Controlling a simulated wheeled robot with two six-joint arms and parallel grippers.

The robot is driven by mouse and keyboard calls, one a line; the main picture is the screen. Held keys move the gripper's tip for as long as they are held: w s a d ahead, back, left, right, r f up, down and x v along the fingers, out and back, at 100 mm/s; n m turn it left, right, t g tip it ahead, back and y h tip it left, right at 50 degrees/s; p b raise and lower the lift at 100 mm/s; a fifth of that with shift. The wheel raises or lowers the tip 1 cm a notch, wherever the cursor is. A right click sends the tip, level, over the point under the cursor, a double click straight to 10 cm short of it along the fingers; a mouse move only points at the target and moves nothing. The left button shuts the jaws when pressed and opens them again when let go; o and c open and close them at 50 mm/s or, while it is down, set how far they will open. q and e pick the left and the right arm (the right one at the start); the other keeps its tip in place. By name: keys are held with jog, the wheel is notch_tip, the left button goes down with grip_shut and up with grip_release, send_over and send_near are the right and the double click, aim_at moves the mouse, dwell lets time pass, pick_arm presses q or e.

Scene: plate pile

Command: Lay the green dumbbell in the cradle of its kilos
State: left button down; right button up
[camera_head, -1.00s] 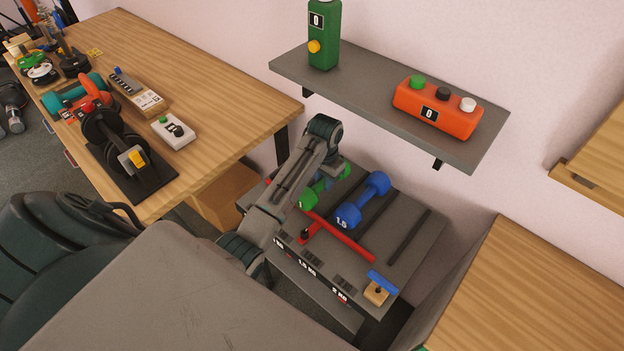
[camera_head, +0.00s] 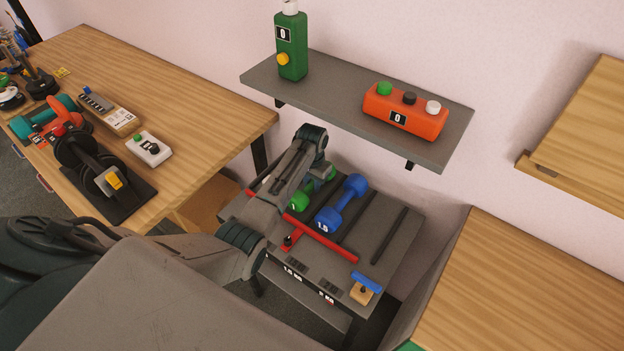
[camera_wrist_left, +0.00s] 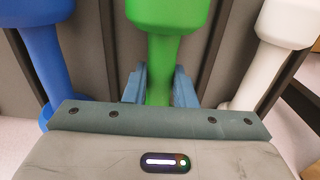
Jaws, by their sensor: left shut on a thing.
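The green dumbbell (camera_head: 299,201) lies on the grey rack (camera_head: 378,262), just left of the blue dumbbell (camera_head: 329,218) marked 1.5. My left gripper (camera_head: 317,186) comes down from above at its handle, which my arm partly hides. In the left wrist view the blue-grey fingers (camera_wrist_left: 158,92) are shut on the handle of the green dumbbell (camera_wrist_left: 160,60), between dark dividers. The blue dumbbell (camera_wrist_left: 45,55) is at the left there and a white dumbbell (camera_wrist_left: 264,62) at the right. Kilo labels (camera_head: 297,269) run along the rack's front, partly hidden. My right gripper is out of view.
A red bar (camera_head: 325,241) lies across the rack's front. A shelf (camera_head: 345,103) with a green device (camera_head: 291,50) and an orange button box (camera_head: 403,112) hangs above. The slot right of the blue dumbbell looks empty. Wooden tables flank the rack.

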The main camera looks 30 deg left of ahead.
aim_at(312, 183)
pick_arm(q)
jog(key=c, duration=1.2)
grip_release()
jog(key=shift+s, duration=0.1)
jog(key=shift+r, duration=0.2)
notch_tip(312, 183, up, 7)
jog(key=shift+r+b, duration=0.15)
jog(key=shift+b, duration=0.65)
